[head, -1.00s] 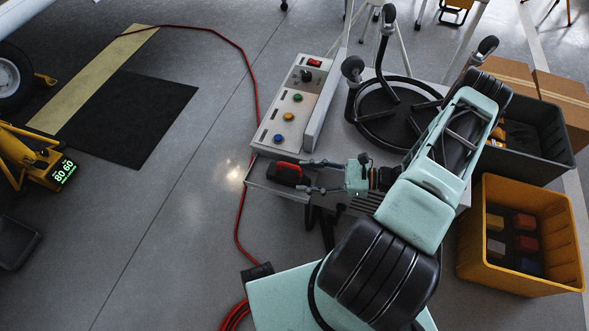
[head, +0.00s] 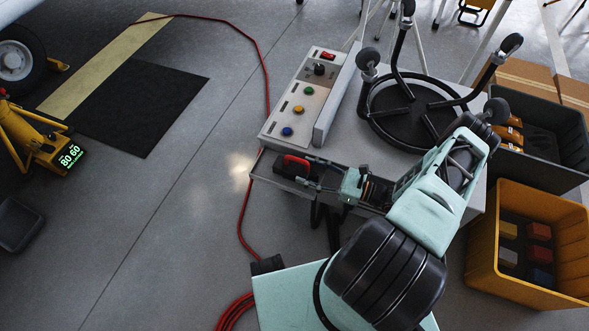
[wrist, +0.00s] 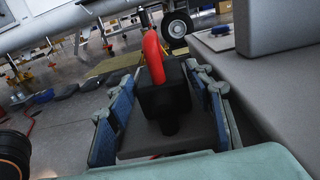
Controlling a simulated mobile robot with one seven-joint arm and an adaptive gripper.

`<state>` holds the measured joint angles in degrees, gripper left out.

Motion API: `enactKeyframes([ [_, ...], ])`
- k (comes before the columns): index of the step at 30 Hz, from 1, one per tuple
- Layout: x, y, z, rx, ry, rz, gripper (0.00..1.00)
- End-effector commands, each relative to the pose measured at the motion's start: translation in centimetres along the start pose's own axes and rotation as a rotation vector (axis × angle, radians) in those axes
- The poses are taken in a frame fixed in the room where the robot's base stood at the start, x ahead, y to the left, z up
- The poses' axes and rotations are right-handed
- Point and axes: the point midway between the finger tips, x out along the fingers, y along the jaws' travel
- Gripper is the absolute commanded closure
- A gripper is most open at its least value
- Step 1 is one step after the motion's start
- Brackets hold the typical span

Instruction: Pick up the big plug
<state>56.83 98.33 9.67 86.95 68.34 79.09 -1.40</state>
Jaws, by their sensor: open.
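In the wrist view the plug (wrist: 166,98) is upright in the middle, between the two fingers. My gripper (head: 318,177) reaches in from the right, low at the table top, with its fingers at the plug. In the wrist view my gripper (wrist: 160,112) is open, with one blue-grey finger on each side of the plug. A gap shows beside the left finger; contact on the right is hard to tell. The plug's underside is hidden.
A control box (head: 304,98) with coloured buttons stands just behind the plug. A black ring stand with upright prongs (head: 408,112) is on the table further back. A yellow crate (head: 485,235) and a dark crate (head: 568,172) stand at right. Red cable (head: 243,210) runs along the floor.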

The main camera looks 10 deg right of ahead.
Motion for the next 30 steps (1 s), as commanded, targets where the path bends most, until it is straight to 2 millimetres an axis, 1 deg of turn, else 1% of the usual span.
enactKeyframes([
  [4, 1.5, 0.0, 0.1, 0.0, -0.003, 0.001, 0.52],
  [10, 4.4, 0.1, 0.0, -0.001, -0.002, 0.003, 0.52],
  [12, 4.8, 0.0, 0.0, 0.0, -0.001, 0.001, 0.52],
  [18, 4.9, 0.0, 0.1, 0.0, 0.0, 0.0, 0.53],
  [30, 4.8, 0.0, 0.1, -0.001, 0.0, 0.001, 0.97],
])
